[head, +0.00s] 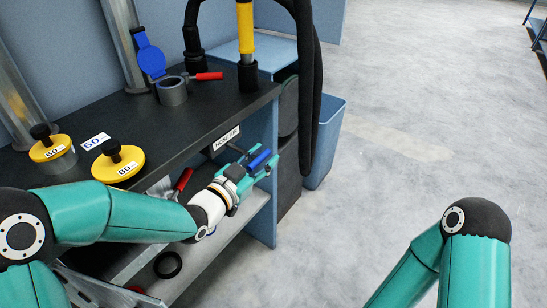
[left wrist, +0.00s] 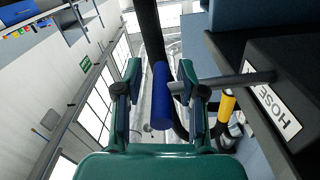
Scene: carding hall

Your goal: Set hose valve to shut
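The hose valve shows as a blue handle (head: 259,160) on a metal stem below the bench edge, near a label (head: 226,138) that seems to read "HOSE AIR". My left gripper (head: 264,164) is at the handle, with its teal fingers on either side of it. In the left wrist view the blue handle (left wrist: 161,97) hangs between the two fingers of the open gripper (left wrist: 160,80), with a gap visible on each side. The grey stem (left wrist: 225,82) runs right from the handle to the dark labelled housing. My right arm shows at lower right, but its gripper is out of view.
A red lever (head: 183,179) sits left of the gripper. Black hoses (head: 308,80) and a blue bin (head: 327,140) stand right. The floor beyond is clear.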

